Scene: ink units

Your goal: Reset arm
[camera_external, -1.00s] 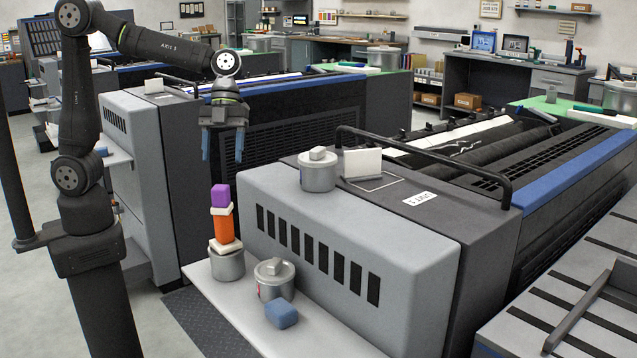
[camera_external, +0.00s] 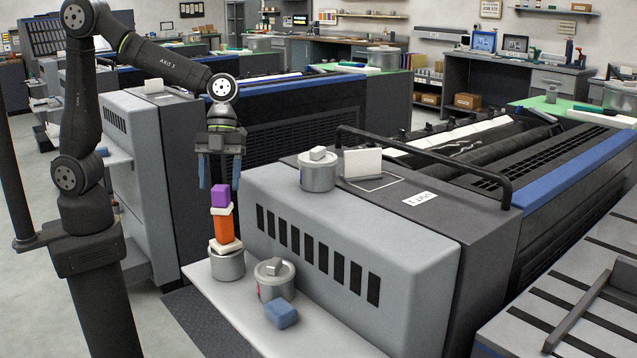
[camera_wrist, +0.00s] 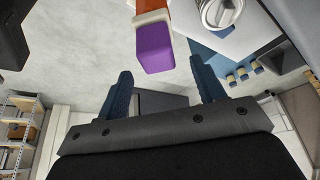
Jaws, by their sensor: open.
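My gripper (camera_external: 220,173) hangs from my arm, fingers pointing down, with its two blue fingers apart and nothing between them. In the external view it is just above a stack on the front ledge. The stack has a purple block (camera_external: 220,196) on top, a white piece under it, an orange block (camera_external: 224,229), another white piece, and a grey can (camera_external: 227,265) at the bottom. In the wrist view the open gripper (camera_wrist: 163,88) shows the purple block (camera_wrist: 155,48) beyond the fingertips, apart from them. The orange block (camera_wrist: 150,5) shows partly at the top edge.
Another grey can (camera_external: 274,281) and a blue block (camera_external: 282,313) stand on the ledge (camera_external: 245,318) right of the stack. A third can (camera_external: 317,172) and a white card (camera_external: 363,162) sit on the machine top (camera_external: 330,200). The air left of the stack is free.

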